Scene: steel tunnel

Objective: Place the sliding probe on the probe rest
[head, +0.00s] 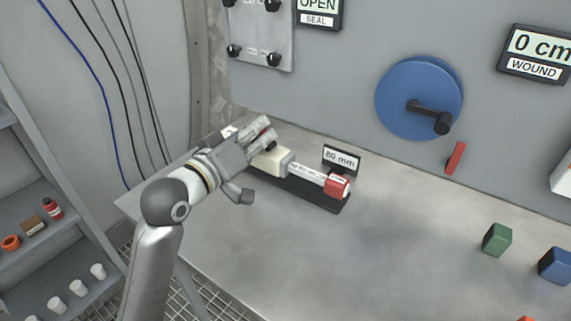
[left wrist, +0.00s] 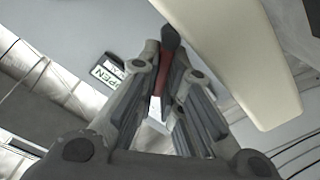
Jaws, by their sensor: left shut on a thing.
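My left gripper (head: 263,135) is over the far left part of a black rail (head: 312,194) on the bench. In the left wrist view, its fingers are shut on a dark red piece with a black tip (left wrist: 163,76); I cannot tell for sure that this is the sliding probe. Next to the fingers is a cream block (head: 270,160) on the rail, also large at the right of the wrist view (left wrist: 245,60). A white scale bar (head: 307,174) runs from it to a red block (head: 338,187). The gripper hides part of the rail. My right gripper is not in view.
An "80 mm" display (head: 341,159) stands behind the rail. A blue crank wheel (head: 405,100) and a red lever (head: 455,158) are on the wall panel. Green (head: 497,240) and blue (head: 556,265) blocks stand at right. The bench middle is clear. Shelves (head: 60,255) are at left.

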